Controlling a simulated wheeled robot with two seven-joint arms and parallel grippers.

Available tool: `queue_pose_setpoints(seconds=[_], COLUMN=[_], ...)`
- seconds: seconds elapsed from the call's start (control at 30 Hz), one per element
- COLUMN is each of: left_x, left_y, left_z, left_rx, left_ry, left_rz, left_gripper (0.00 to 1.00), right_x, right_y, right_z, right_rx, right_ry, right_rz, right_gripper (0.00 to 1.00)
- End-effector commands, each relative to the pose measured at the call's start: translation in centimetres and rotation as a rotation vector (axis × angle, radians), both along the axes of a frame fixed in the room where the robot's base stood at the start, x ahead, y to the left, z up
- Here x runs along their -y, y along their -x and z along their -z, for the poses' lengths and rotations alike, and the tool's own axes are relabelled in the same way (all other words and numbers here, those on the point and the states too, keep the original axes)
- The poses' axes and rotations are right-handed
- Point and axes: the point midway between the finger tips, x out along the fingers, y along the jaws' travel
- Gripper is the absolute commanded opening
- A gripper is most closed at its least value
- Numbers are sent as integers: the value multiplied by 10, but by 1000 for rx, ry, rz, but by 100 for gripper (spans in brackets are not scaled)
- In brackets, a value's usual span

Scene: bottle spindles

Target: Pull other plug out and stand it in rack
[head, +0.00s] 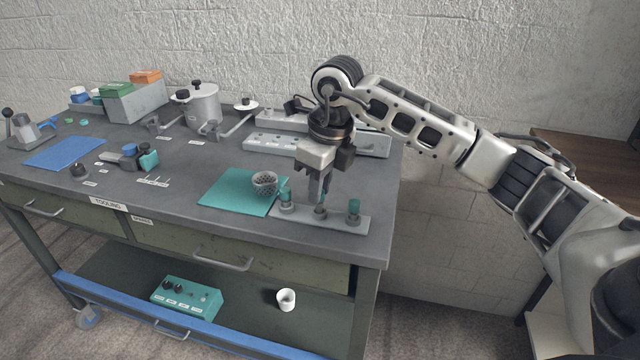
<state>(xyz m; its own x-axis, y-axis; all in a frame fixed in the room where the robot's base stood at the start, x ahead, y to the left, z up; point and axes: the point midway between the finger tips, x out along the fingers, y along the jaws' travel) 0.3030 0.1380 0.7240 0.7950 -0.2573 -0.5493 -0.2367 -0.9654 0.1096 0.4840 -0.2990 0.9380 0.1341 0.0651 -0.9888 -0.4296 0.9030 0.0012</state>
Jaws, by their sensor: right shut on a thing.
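My right gripper (321,192) points down over the middle of a grey rack strip (337,222) at the table's front right. It is shut on a small plug that its fingers mostly hide. A dark round piece (320,211) shows just under the fingertips on the strip; I cannot tell whether it is the plug's lower end or a socket. A teal-topped plug (286,196) stands upright at the strip's left end, and another teal-topped plug (353,210) stands at its right end. My left gripper is not in view.
A mesh cup (264,184) stands on a teal mat (232,190) left of the strip. Behind my gripper lies a long grey rail (272,143). A metal pot (197,108) and a grey box (136,102) stand at the back left. The table's front edge is close to the strip.

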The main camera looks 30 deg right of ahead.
Motion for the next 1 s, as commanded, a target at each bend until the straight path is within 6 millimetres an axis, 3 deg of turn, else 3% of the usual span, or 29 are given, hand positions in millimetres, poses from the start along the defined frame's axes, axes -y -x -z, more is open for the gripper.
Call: queue_pose_setpoints(seconds=[1.0], left_x=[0], left_y=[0], left_z=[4], left_rx=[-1], left_ry=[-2], left_rz=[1], left_gripper=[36], right_x=[0], right_y=[0], right_z=[7], right_rx=[0], right_ry=[0], right_rz=[0], right_gripper=[0])
